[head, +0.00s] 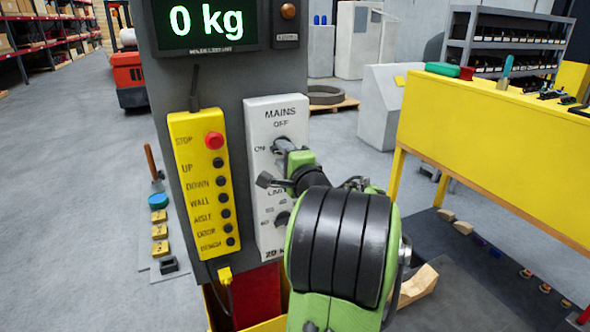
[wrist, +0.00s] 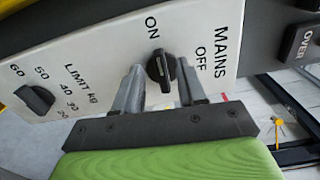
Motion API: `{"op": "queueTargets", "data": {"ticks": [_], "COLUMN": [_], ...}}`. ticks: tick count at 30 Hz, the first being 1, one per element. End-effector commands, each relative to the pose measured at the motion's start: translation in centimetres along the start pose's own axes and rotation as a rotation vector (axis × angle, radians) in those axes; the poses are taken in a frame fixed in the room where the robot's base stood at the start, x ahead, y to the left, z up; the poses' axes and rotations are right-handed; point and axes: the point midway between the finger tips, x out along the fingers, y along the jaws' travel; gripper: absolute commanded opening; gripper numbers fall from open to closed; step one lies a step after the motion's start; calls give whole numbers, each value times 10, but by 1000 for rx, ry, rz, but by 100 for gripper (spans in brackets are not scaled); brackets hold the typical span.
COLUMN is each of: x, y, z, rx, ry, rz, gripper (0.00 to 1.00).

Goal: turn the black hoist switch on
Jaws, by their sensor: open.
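The black hoist switch (wrist: 161,72) is a round knob with a raised grip, on the white panel marked MAINS. In the wrist view OFF is printed to its right and ON above it. I cannot tell for sure which mark it points at. My gripper (wrist: 161,67) is open, with one grey finger on each side of the knob. Whether the fingers touch it is unclear. In the head view my gripper (head: 285,148) is at the upper part of the panel (head: 262,112), and my gripper and arm hide most of the switch.
The LIMIT KG knob (wrist: 36,98) is lower on the same panel. A yellow button box (head: 203,190) with a red stop button stands just left. The display (head: 207,22) above reads 0 kg. A yellow bench (head: 490,150) stands to the right.

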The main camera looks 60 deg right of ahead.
Motion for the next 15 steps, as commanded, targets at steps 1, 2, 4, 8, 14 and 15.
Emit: {"op": "queueTargets", "data": {"ticks": [1,2,4,8,14,15], "x": [-13,-21,-42,-80,-125,-130], "y": [2,2,3,3,3,2], "z": [-1,-1,-1,-2,-1,-1], "rx": [0,0,1,1,1,1], "ry": [5,5,5,7,4,3], "rz": [-3,-4,-4,-4,-3,-2], "gripper": [40,40,40,40,40,40]}}
